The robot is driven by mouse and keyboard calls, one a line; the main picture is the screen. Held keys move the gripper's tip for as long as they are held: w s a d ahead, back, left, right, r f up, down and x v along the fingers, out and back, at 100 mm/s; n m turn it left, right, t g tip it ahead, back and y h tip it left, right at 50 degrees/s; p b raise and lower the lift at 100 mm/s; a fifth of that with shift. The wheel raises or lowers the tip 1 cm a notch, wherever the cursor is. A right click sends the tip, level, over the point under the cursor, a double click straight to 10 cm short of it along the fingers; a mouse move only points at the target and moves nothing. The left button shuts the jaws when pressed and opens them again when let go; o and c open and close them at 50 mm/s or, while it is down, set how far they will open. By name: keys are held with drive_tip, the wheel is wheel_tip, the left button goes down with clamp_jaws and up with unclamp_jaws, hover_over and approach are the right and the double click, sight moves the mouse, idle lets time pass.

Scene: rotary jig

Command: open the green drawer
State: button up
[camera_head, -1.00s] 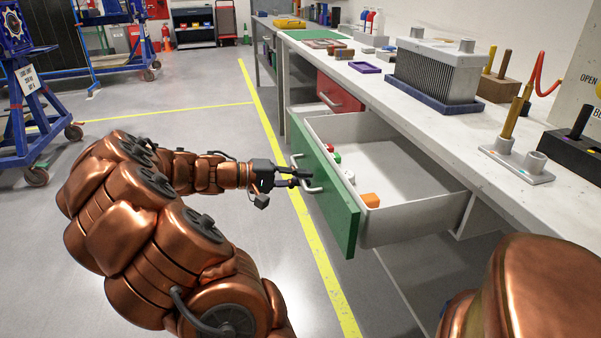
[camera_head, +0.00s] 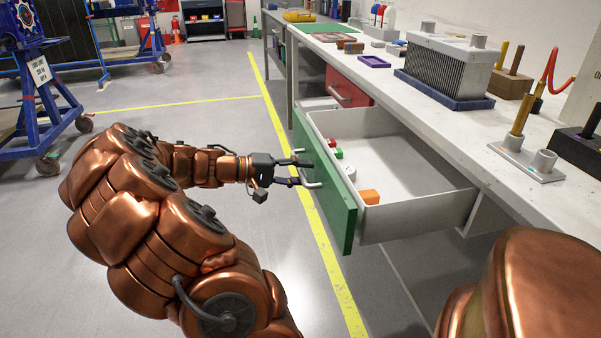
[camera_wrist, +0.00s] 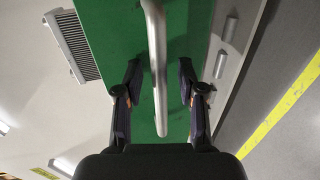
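The green drawer (camera_head: 328,195) stands pulled well out from under the bench, its grey box open to view. Its green front also fills the middle of the wrist view (camera_wrist: 105,30). A pale bar handle (camera_wrist: 157,60) runs along the front; in the head view its near end (camera_head: 314,185) shows beside my fingers. My gripper (camera_head: 301,172) is at the handle, on the outer side of the front. In the wrist view my gripper (camera_wrist: 160,80) is open, with the bar between its two fingers and a gap on each side.
Inside the drawer lie an orange block (camera_head: 369,197) and small red, green and white pieces. A shut red drawer (camera_head: 347,88) is farther along the bench (camera_head: 440,135). The floor left of the drawer is clear, with yellow lines; blue stands (camera_head: 40,95) are beyond.

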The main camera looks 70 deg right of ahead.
drive_tip(key=v, duration=1.2)
idle(0.6)
drive_tip(key=s+a+r+n+t+y+p, duration=0.2)
drive_tip(key=a+r+n+t+p, duration=0.1)
drive_tip(key=a+r+p, duration=0.5)
drive_tip(key=s+a+r+n+t+y+p, duration=0.3)
drive_tip(key=a+r+p, duration=0.6)
drive_tip(key=a+p, duration=0.6)
drive_tip(key=s+a+r+n+t+y+p, duration=0.3)
drive_tip(key=a+r+n+t+p, duration=0.2)
drive_tip(key=a+r+p, duration=0.3)
drive_tip(key=a+p, duration=0.4)
drive_tip(key=a, duration=0.4)
drive_tip(key=shift+s+a, duration=0.2)
drive_tip(key=shift+a, duration=0.05)
drive_tip(key=shift+d+r, duration=0.15)
